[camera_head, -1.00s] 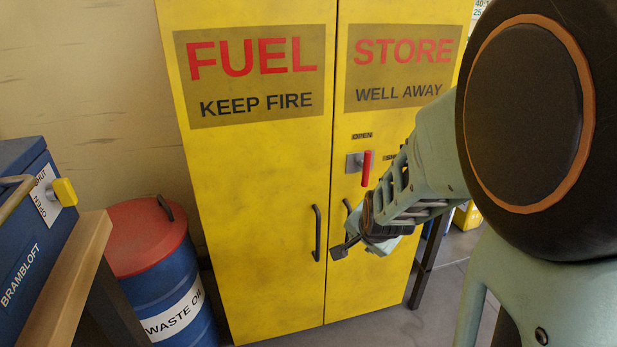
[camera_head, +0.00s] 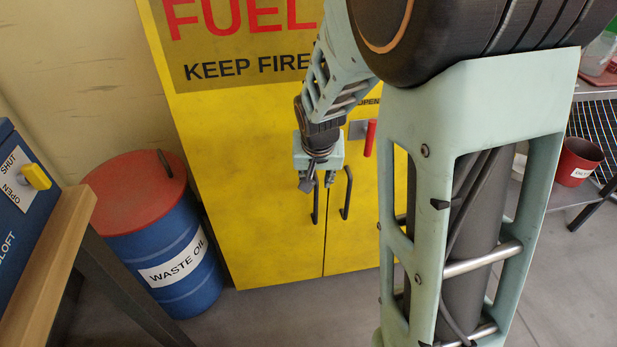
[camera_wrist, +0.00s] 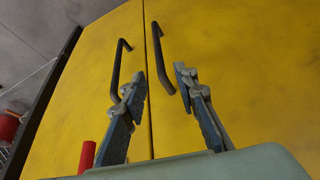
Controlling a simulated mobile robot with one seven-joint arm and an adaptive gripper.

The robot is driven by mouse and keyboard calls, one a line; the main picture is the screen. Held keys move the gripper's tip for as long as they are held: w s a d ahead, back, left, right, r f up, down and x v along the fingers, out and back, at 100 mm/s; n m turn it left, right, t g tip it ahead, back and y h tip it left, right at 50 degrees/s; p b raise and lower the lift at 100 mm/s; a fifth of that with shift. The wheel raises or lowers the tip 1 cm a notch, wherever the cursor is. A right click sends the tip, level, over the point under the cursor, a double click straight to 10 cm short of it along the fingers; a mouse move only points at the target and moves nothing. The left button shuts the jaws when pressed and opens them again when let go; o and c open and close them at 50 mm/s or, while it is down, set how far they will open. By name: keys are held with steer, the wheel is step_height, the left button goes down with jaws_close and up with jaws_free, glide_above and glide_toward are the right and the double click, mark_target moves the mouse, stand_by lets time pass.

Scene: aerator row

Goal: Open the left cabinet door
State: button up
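The yellow cabinet's left door (camera_head: 255,200) is shut, flush with the right door (camera_head: 365,235). The left door's dark vertical bar handle (camera_head: 316,210) is partly hidden behind my gripper (camera_head: 318,183). In the wrist view, which looks upside down, that handle (camera_wrist: 164,62) is right of the seam, and the right door's handle (camera_wrist: 117,72) is left of it. My gripper (camera_wrist: 160,95) is open, its fingers spread and nothing between the tips. One finger is close to an end of the left door's handle; I cannot tell whether they touch.
A red lever (camera_head: 370,138) sticks out from the right door. A blue waste oil drum (camera_head: 180,265) with a red lid stands left of the cabinet. A wooden bench (camera_head: 50,265) with a blue box (camera_head: 12,220) is at the left. Grey floor is clear before the cabinet.

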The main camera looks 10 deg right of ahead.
mark_target(316, 192)
steer(key=b+x, duration=0.3)
steer(key=x, duration=0.7)
jaws_close()
